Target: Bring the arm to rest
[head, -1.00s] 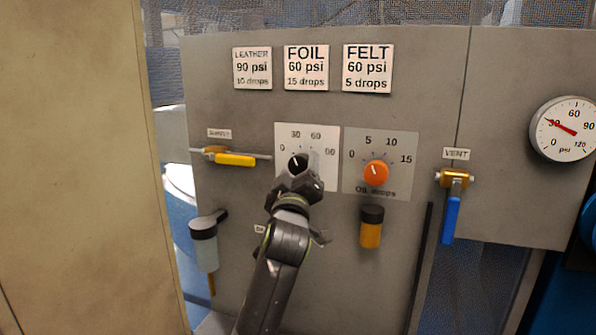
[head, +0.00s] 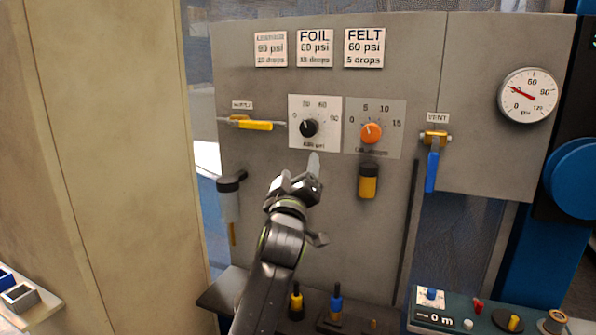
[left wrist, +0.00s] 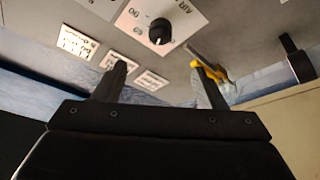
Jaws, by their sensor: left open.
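My left gripper (head: 305,180) is in front of the grey panel (head: 265,180), below the black air knob (head: 309,128) and apart from it. In the left wrist view its two fingers (left wrist: 162,85) are spread with nothing between them. The black knob (left wrist: 160,32) shows beyond the fingers in that view. The orange oil drops knob (head: 371,133) is to the right of the black knob. My right gripper is in neither view.
A yellow-handled supply valve (head: 250,124) is at the panel's left and a blue-handled vent valve (head: 433,165) at its right. The gauge (head: 528,95) needle points near 30. A control box (head: 450,308) is at the lower right. A tan wall (head: 120,130) stands at the left.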

